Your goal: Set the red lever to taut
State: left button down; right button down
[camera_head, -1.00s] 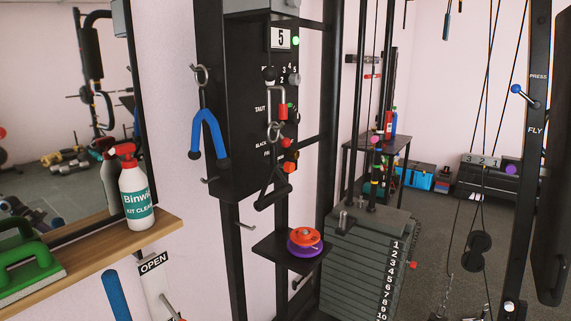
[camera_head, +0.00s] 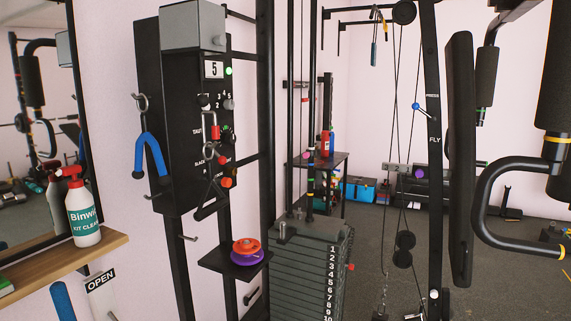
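A black control panel (camera_head: 188,110) stands left of centre, with TAUT lettered above what looks like SLACK. Beside the lettering is a cluster of small red parts. A red piece (camera_head: 215,132) sits level with TAUT, and a red-orange knob (camera_head: 221,160) sits level with the lower word. A metal hook with a hanging black handle (camera_head: 209,198) partly covers this area. I cannot tell for sure which red part is the lever, or its setting. Neither of my grippers shows.
A blue strap handle (camera_head: 150,155) hangs on the panel's left side. A small shelf (camera_head: 222,262) below holds a red and purple spool (camera_head: 246,251). A weight stack (camera_head: 310,270) stands to its right. A spray bottle (camera_head: 82,210) stands on a wooden ledge (camera_head: 60,262). Floor shows at right.

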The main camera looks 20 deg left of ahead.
aim_at(222, 159)
jog(key=z, duration=0.05)
jog(key=i, duration=0.85)
jog(key=u, duration=0.95)
jog(key=k, duration=0.65)
jog(key=z, duration=0.75)
jog(key=i, duration=1)
jog(key=u, duration=0.55)
